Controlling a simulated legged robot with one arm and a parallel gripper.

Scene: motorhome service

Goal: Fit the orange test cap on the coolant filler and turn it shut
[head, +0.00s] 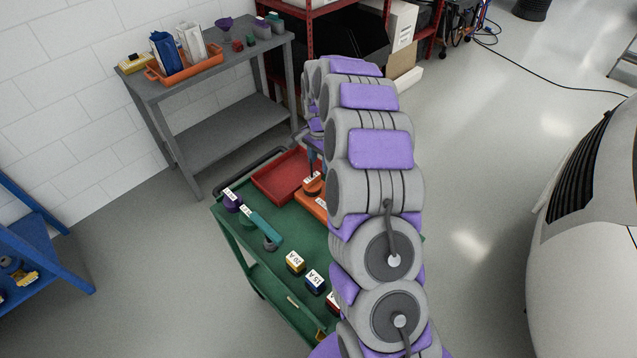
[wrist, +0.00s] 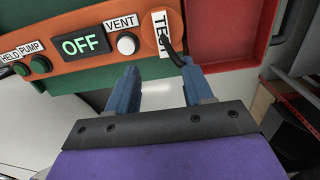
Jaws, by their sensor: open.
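The orange test cap (wrist: 150,22), round with a white "TEST" label, shows at the top of the wrist view. A dark cable or hose crosses its right side. The cap also shows in the head view (head: 312,187) on the green cart. My gripper (wrist: 158,68) has two blue fingers, spread apart with nothing between them. The fingertips are just below the cap in the wrist view; I cannot tell if they touch it. An orange test unit (wrist: 85,45) with an "OFF" display and a "VENT" button is beside the cap. I cannot make out the coolant filler.
The green cart (head: 262,285) also holds a red tray (head: 268,186), a teal tool (head: 264,224) and labelled blocks such as 20 A (head: 295,262). My arm hides its right side. A grey bench (head: 215,130) stands behind. A white vehicle (head: 585,260) is at right, with open floor between.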

